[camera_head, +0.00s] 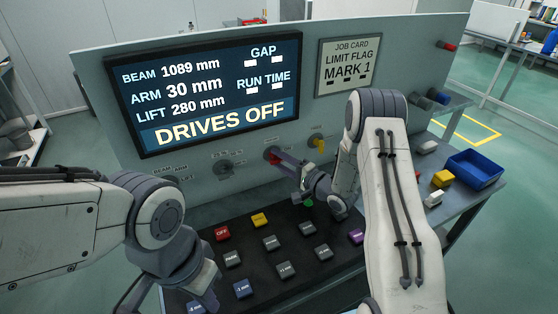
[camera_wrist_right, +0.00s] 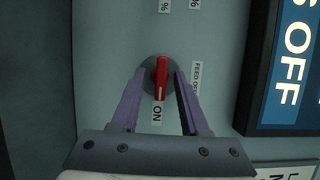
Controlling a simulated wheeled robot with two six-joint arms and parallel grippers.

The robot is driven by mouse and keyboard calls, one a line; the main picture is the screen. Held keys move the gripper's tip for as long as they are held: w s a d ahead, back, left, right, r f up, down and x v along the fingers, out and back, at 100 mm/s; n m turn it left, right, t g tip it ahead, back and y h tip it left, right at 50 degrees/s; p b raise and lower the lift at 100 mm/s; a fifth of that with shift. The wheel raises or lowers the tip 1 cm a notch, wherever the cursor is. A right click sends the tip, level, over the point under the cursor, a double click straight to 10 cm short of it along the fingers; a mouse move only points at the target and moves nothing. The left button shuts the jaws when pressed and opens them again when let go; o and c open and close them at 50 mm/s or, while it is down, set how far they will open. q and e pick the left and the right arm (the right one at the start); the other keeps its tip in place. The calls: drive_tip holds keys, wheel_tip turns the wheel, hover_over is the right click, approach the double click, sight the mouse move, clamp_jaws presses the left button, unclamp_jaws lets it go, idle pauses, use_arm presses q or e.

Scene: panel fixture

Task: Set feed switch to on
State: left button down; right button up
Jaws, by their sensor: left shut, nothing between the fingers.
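The feed switch is a red knob (camera_wrist_right: 161,78) on the upright panel. In the right wrist view its handle lies lengthwise toward the ON label (camera_wrist_right: 157,114), with a pale mark at that end. The FEED OFF label (camera_wrist_right: 195,80) is to its right. My right gripper (camera_wrist_right: 160,76) is open, one finger on each side of the knob, with gaps visible. In the head view the red knob (camera_head: 270,155) is partly hidden by my right gripper (camera_head: 280,159). My left gripper (camera_head: 206,299) is shut and empty low over the console's front left.
The display (camera_head: 210,90) reads DRIVES OFF. A grey knob (camera_head: 223,168) and a yellow knob (camera_head: 319,144) flank the feed switch. Several keys, including a red one (camera_head: 222,233), cover the sloping console. A blue bin (camera_head: 473,170) stands on the right side table.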

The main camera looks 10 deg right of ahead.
drive_tip(key=shift+a, duration=0.1)
drive_tip(key=b+v, duration=0.1)
drive_tip(key=v, duration=0.9)
drive_tip(key=shift+s+f+b, duration=0.1)
drive_tip(key=shift+s+b, duration=0.05)
drive_tip(key=shift+b, duration=0.15)
drive_tip(key=a+r+n+g+h+p, duration=0.1)
drive_tip(key=a+r+n+g+h, duration=0.15)
drive_tip(key=a+n, duration=0.3)
drive_tip(key=a+r+n+g+h, duration=0.1)
drive_tip(key=a+n+g+h, duration=0.25)
drive_tip(key=a, duration=0.25)
drive_tip(key=s+a+r+n+g+h, duration=0.1)
drive_tip(key=s+a+r+n+g, duration=0.1)
drive_tip(key=s, duration=0.8)
drive_tip(key=s+a+r+n+g+h+p, duration=0.1)
drive_tip(key=s+n+g, duration=0.3)
drive_tip(key=s, duration=0.7)
drive_tip(key=s+a+r+n+g, duration=0.3)
drive_tip(key=s+n, duration=0.1)
drive_tip(key=s, duration=0.7)
drive_tip(key=shift+r+h, duration=0.25)
drive_tip(key=shift+h, duration=0.15)
drive_tip(key=shift+a, duration=0.2)
